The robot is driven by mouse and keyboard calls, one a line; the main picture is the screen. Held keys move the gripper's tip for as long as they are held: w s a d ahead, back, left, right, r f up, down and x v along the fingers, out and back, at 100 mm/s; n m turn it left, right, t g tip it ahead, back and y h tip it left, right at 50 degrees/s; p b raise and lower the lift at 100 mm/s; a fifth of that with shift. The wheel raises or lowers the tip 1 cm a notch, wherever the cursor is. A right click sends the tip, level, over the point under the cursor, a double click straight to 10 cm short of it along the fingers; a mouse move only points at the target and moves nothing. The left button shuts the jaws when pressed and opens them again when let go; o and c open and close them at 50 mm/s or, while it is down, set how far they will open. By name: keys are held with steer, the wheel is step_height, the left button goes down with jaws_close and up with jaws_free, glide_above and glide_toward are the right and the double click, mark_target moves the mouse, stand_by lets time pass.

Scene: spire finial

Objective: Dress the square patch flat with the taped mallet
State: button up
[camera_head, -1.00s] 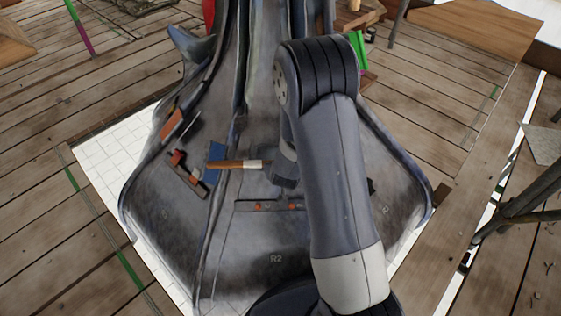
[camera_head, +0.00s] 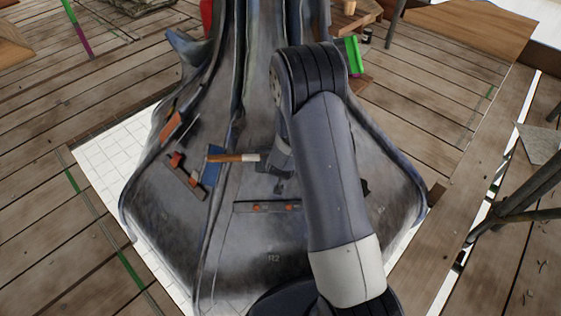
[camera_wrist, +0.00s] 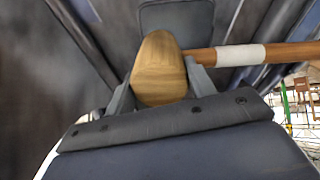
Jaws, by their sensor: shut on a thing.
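The taped mallet shows in the wrist view as a rounded pale wooden head (camera_wrist: 160,65) with a brown handle (camera_wrist: 290,52) banded in white tape. My gripper (camera_wrist: 158,82) is shut on the mallet, with a finger on either side of the head. In the head view the handle (camera_head: 230,157) points left from my gripper (camera_head: 280,160), which my arm partly hides. In the wrist view a dark rounded-square piece (camera_wrist: 176,22), perhaps the square patch, lies on the grey metal beyond the mallet head. I cannot tell whether the head touches it.
The grey flared spire skin (camera_head: 275,235) stands on white tiles amid plank decking. A bar with orange studs (camera_head: 240,207) lies below the gripper. Another bar with red blocks (camera_head: 182,178) and a blue piece (camera_head: 212,170) are left. Dark poles (camera_head: 520,200) stand at right.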

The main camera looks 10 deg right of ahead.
steer(key=shift+b+x, duration=0.3)
steer(key=shift+x, duration=0.85)
steer(key=p+v, duration=0.1)
steer(key=v, duration=0.1)
steer(key=shift+s+r, duration=0.1)
steer(key=shift+r, duration=0.2)
steer(key=shift+s+a+r+p, duration=0.1)
steer(key=shift+s+r+p, duration=0.2)
steer(key=shift+s, duration=0.15)
steer(key=b+x, duration=0.1)
steer(key=x, duration=0.3)
steer(key=shift+p+v, duration=0.75)
steer(key=shift+v, duration=1.35)
